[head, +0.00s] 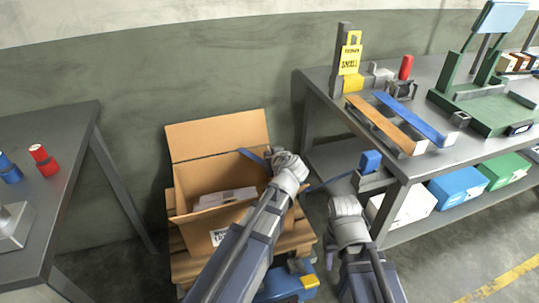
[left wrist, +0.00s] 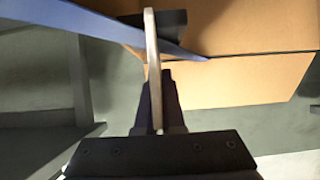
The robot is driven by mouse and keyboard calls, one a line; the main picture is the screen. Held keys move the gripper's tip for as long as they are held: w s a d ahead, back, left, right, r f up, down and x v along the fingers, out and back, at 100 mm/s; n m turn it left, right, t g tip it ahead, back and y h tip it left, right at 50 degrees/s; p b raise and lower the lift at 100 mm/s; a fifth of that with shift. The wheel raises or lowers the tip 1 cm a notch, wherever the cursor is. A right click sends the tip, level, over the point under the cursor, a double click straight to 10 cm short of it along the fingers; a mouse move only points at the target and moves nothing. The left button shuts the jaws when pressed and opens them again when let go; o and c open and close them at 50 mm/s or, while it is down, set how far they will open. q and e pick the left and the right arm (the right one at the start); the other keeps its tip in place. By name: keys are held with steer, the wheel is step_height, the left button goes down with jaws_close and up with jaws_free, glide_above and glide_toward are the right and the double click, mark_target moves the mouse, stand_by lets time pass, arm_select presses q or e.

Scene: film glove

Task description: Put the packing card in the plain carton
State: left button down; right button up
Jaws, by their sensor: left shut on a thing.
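The plain carton (head: 199,222) stands open, its back flap (head: 218,135) raised. A pale labelled item (head: 225,197) lies inside. In the left wrist view, the blue card (left wrist: 80,18) passes between the fingers (left wrist: 152,60). My right gripper (head: 345,205) is empty-looking, right of the carton; its fingertips are unclear.
The carton rests on a wooden pallet (head: 190,262). A workbench (head: 455,160) at right bears a brown bar, a blue bar (head: 415,118) and a green fixture (head: 485,108). Coloured boxes fill its lower shelf. A left table (head: 75,150) holds red and blue spools.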

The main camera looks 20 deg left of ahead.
arm_select(q)
steer(key=c, duration=1.4)
jaws_free()
steer(key=o, duration=0.4)
steer(key=shift+a, duration=0.1)
steer(key=shift+o, duration=0.2)
step_height(320, 180, up, 10)
steer(key=p, duration=1)
